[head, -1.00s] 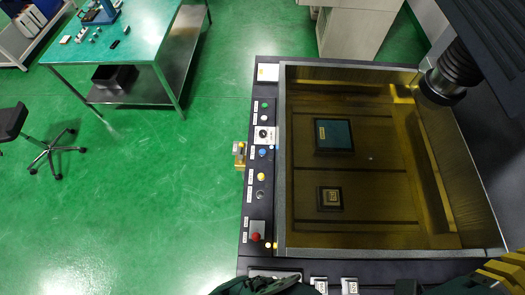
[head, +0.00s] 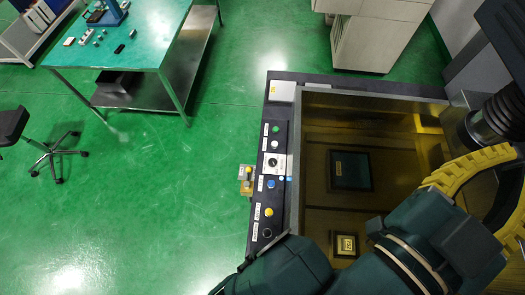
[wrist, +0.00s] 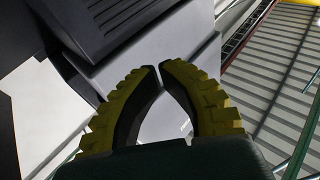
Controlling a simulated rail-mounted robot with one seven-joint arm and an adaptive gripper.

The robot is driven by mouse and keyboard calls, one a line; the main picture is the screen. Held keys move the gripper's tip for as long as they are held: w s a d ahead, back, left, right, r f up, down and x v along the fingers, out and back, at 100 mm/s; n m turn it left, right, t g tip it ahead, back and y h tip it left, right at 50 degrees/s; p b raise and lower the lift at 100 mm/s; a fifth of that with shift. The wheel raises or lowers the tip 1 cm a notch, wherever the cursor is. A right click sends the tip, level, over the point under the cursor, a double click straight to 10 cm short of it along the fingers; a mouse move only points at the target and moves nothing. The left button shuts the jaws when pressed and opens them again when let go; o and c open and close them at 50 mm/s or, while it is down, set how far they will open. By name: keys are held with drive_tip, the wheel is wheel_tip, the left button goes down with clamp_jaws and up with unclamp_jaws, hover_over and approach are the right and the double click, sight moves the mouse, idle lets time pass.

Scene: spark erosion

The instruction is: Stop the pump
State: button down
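The control panel (head: 285,92) runs along the left edge of the machine's tank in the head view. From back to front it carries a green button (head: 276,129), a white button (head: 275,144), a dial on a white plate (head: 272,162), a blue button (head: 271,184), a yellow button (head: 268,212) and a dark round control (head: 267,233). Their labels are too small to read. My arm hides the panel's front end. My gripper (head: 518,156), with yellow ridged fingers, is over the tank's right side, away from the panel. In the wrist view its fingertips (wrist: 158,68) nearly meet, with nothing between them.
The tank (head: 310,190) holds amber liquid over a large dark block (head: 351,170) and a smaller one (head: 345,244). A dark machine head (head: 497,118) stands at the right. A yellow fitting (head: 246,180) juts out left of the panel. Green floor lies open beyond it.

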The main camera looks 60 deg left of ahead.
drive_tip(key=w+a+f+n+g+y+b, duration=0.1)
drive_tip(key=w+a+f+g+b, duration=0.15)
drive_tip(key=a+f, duration=0.5)
drive_tip(key=w+a+f+n+g+y+b, duration=0.1)
drive_tip(key=w+a+f+g+y, duration=0.2)
drive_tip(key=f, duration=0.7)
drive_tip(key=n+g+h+b, duration=0.4)
drive_tip(key=n+g+b, duration=0.25)
drive_tip(key=b, duration=0.35)
hover_over(273, 183)
wheel_tip(273, 183, down, 40)
drive_tip(key=shift+d+n, duration=0.1)
drive_tip(key=shift+n, duration=0.15)
wheel_tip(273, 183, down, 8)
drive_tip(key=b, duration=0.7)
drive_tip(key=shift+r, duration=0.1)
drive_tip(key=shift+f+b, duration=0.3)
drive_tip(key=shift+f, duration=0.2)
